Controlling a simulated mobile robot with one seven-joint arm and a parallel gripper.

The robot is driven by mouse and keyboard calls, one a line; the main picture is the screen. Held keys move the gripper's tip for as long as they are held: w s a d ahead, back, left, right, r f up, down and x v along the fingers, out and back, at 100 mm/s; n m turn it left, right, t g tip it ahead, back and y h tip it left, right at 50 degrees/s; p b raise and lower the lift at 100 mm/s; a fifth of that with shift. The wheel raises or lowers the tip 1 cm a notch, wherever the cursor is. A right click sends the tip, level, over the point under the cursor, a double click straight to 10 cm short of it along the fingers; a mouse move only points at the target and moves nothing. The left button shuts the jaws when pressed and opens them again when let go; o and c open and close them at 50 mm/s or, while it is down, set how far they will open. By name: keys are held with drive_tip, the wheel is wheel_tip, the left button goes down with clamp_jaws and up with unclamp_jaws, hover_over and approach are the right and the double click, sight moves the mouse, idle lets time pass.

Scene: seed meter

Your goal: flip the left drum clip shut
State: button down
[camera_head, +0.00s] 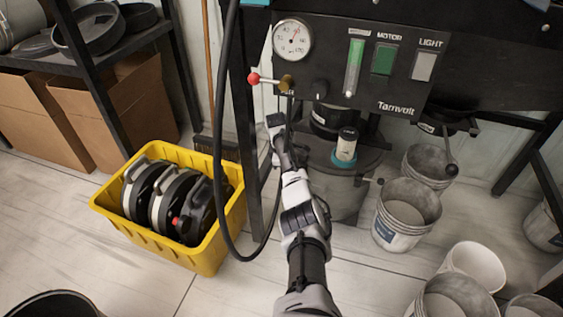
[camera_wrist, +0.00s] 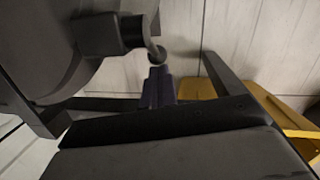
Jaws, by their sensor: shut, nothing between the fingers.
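The grey drum (camera_head: 345,200) stands under the machine's black panel, with a small lever-like fitting (camera_head: 375,181) on its right side. Its left side is hidden behind my arm in the head view. In the wrist view, the dark round drum body (camera_wrist: 35,45) fills the upper left. A black block (camera_wrist: 97,36) with a small metal hook or loop (camera_wrist: 157,54) sticks out from it, probably the left clip. My gripper (camera_wrist: 158,85) is shut and empty, its fingertips just below that hook; I cannot tell whether they touch. My fingers are not clear in the head view.
A yellow crate (camera_head: 215,258) of round discs stands left of my arm. A black hose (camera_head: 222,150) and a machine leg (camera_head: 254,150) are close to it. A red-knobbed lever (camera_head: 254,78) is above. Buckets (camera_head: 405,238) crowd the floor at right.

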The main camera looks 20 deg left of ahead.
drive_tip(key=shift+d+f+h, duration=0.8)
drive_tip(key=shift+d+f, duration=0.05)
drive_tip(key=shift+f, duration=0.25)
drive_tip(key=shift+d+f, duration=0.1)
drive_tip(key=p+v, duration=0.3)
drive_tip(key=v, duration=0.4)
drive_tip(key=shift+r, duration=0.25)
idle(0.4)
